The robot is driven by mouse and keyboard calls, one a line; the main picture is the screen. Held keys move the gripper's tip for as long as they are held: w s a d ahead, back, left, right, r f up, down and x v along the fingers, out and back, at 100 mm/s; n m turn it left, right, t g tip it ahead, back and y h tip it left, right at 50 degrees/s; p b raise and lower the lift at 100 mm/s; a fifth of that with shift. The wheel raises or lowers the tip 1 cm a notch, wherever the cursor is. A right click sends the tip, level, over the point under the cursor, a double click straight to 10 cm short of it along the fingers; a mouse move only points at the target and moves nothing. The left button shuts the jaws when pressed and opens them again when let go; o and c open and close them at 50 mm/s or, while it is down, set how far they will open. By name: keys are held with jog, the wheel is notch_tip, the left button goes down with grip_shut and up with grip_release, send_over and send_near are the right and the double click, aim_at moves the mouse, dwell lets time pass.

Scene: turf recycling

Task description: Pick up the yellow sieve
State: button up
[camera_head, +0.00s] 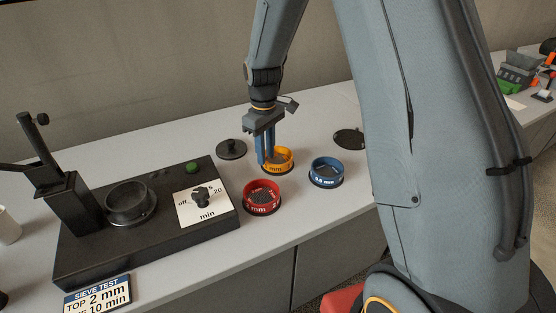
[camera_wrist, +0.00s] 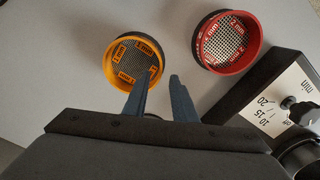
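The yellow sieve (camera_head: 284,161) stands upright on the grey bench, between the red and blue sieves in the head view. In the wrist view the yellow sieve (camera_wrist: 112,66) shows its dark mesh and labelled inner wall from above. My gripper (camera_head: 266,160) points down at the sieve's left side. In the wrist view my gripper (camera_wrist: 160,78) has its two blue fingers apart with a clear gap. The left finger overlaps the sieve's near rim; the right finger is just outside it. Whether the fingers touch the rim, I cannot tell.
A red sieve (camera_head: 262,196) stands in front and a blue sieve (camera_head: 326,172) to the right. A black shaker base (camera_head: 150,225) with a dial fills the left. Dark discs (camera_head: 231,149) (camera_head: 349,139) lie behind. A sign (camera_head: 97,295) stands at the front left.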

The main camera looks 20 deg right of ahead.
jog(key=shift+f, duration=1.05)
grip_shut()
